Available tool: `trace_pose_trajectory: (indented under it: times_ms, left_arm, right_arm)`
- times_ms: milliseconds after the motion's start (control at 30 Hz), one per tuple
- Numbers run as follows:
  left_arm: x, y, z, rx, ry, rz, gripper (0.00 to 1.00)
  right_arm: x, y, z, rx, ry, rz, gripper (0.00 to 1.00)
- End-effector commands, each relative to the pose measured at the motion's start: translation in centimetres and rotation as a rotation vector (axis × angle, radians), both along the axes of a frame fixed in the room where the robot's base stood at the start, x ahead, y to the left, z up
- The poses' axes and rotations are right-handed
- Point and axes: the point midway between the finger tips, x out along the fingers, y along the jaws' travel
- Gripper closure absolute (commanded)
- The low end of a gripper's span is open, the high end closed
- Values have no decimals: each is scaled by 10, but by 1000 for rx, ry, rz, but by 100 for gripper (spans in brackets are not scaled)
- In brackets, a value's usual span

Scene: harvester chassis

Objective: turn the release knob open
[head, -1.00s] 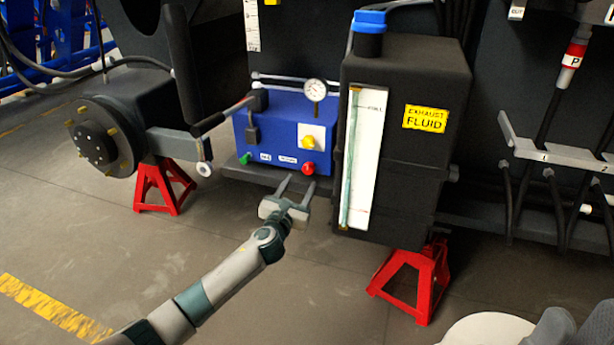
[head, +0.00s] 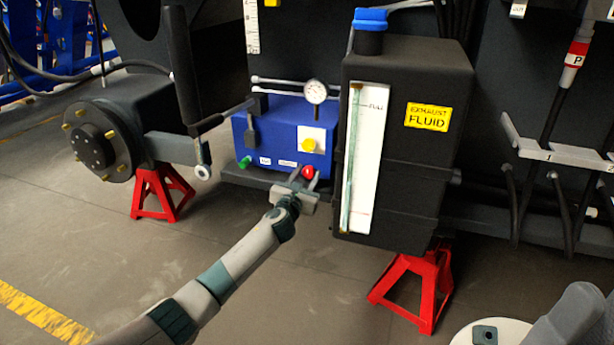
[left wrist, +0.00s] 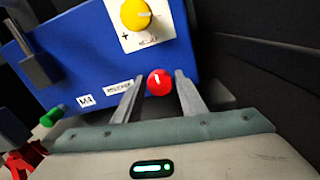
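The blue box (head: 283,132) carries a round red knob (head: 308,172) low on its front right; it also shows in the left wrist view (left wrist: 159,82). A small white label sits to its left, too blurred to read surely. My left gripper (head: 304,176) is open in front of the box, its two fingers pointing at the red knob. In the left wrist view, the knob appears between the fingertips (left wrist: 160,80), with a gap on each side. I cannot tell how deep it lies between them. My right gripper is not in view.
A yellow knob (head: 308,145) sits above the red one, and a green knob (head: 245,162) at the left. A gauge (head: 315,91) tops the box. The black exhaust fluid tank (head: 413,160) stands close on the right. Floor in front is clear.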

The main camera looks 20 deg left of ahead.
Motion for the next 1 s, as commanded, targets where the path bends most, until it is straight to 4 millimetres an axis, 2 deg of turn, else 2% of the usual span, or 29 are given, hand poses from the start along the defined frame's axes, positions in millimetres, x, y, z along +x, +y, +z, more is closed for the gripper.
trace_pose_trajectory:
  times_ms: [33, 100, 133, 567, 1000]
  left_arm:
    - [0, 0, 0, 0, 0, 0, 76]
    - [0, 0, 0, 0, 0, 0, 93]
    - [0, 0, 0, 0, 0, 0, 93]
    - [0, 0, 1, -53, 2, -1, 93]
    - [0, 0, 2, -348, 13, 0, 93]
  right_arm:
    - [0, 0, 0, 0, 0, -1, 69]
    - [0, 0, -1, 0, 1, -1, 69]
    - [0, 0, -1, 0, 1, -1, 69]
    - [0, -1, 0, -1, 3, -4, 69]
    - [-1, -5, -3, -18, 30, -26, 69]
